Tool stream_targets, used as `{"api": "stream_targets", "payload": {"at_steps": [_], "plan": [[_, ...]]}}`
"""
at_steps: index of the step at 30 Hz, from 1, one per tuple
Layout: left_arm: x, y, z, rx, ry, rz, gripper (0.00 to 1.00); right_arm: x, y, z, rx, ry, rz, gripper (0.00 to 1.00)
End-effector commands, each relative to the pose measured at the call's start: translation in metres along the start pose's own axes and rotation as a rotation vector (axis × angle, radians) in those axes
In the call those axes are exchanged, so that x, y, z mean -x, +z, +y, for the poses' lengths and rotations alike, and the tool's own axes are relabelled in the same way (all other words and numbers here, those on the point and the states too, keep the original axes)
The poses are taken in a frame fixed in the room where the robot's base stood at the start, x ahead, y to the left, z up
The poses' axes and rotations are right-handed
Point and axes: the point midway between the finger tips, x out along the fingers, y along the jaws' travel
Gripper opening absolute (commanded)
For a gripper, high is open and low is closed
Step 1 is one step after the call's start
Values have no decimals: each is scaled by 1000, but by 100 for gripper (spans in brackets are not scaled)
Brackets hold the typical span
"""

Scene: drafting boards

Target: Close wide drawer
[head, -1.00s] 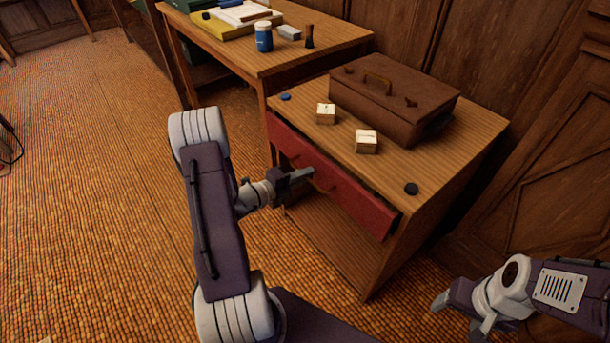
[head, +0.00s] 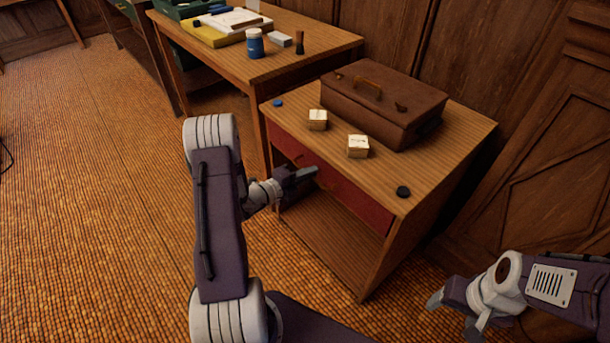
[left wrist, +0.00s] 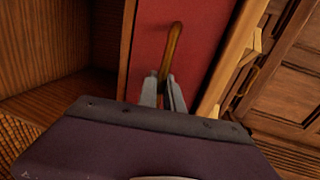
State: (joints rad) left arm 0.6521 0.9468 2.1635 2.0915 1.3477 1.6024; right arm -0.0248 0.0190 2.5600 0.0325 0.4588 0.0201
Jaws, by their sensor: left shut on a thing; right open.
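The wide drawer has a red front (head: 355,198) and sits in the wooden cabinet (head: 375,262) below its top. The front now looks about level with the cabinet's front edge; I cannot tell whether a small gap remains. My left gripper (head: 312,174) is at the drawer front, partly hiding it. In the left wrist view the red front (left wrist: 195,40) fills the middle, and my left gripper (left wrist: 163,92) is shut on the curved brass-coloured handle (left wrist: 173,48). My right gripper (head: 455,308) is open and empty, low at the right, apart from the cabinet.
On the cabinet top stand a brown case (head: 385,100), two small boxes (head: 358,146) and (head: 318,120), and a black disc (head: 403,192). A table (head: 270,65) with a blue jar (head: 255,43) stands behind. An open shelf space lies under the drawer.

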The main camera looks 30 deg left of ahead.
Motion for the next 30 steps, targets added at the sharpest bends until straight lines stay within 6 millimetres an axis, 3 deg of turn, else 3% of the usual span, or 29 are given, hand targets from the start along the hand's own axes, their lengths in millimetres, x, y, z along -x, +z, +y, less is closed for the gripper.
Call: {"api": "stream_targets", "payload": {"at_steps": [2, 3, 5, 6, 21, 23, 30], "plan": [[-1, 0, -1, -3, -4, 1, 0, 0, 0, 0, 0, 0, 0, 69], [-1, 0, -2, -3, -4, 1, 13, 0, 0, 0, 0, 0, 0, 69], [-1, 0, -2, -3, -4, 1, 30, 0, 0, 0, 0, 0, 0, 69], [-1, 0, -2, -3, -5, 1, 32, 0, 0, 0, 0, 0, 0, 69], [2, 1, -4, -4, -7, 0, 32, 2, 0, 0, 0, 0, 0, 69], [10, 2, -5, -3, -6, -2, 32, 6, -1, 0, 0, 0, 0, 69], [63, 2, -5, 1, -4, -5, 32, 25, -3, 0, 0, 0, 0, 69]]}}
